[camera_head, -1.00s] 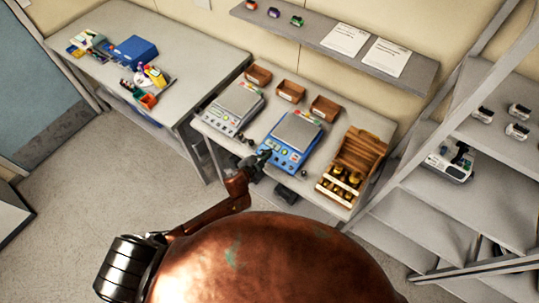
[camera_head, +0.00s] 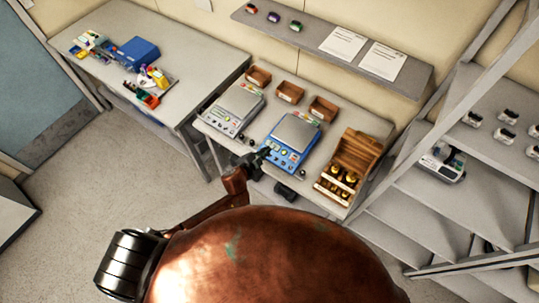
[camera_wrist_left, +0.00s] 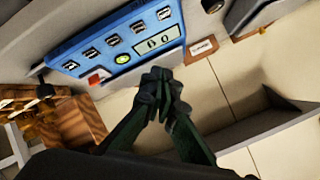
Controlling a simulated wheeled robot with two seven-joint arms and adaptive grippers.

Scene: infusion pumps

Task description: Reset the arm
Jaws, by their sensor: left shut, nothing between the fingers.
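My left gripper (camera_head: 262,155) is at the front edge of the table, just in front of the blue scale (camera_head: 291,141). In the left wrist view its fingertips (camera_wrist_left: 160,85) are shut together with nothing between them. The blue scale's panel (camera_wrist_left: 120,45) shows there, with a lit display, a green button, a red button and a row of dark buttons. I cannot tell whether the fingertips touch the panel.
A grey scale (camera_head: 233,109) stands left of the blue one. Several small brown bins (camera_head: 290,92) line the back. A wooden rack (camera_head: 352,165) with gold weights stands at the right. A metal shelf unit (camera_head: 455,205) is further right. A side table (camera_head: 150,50) holds a blue box (camera_head: 134,52).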

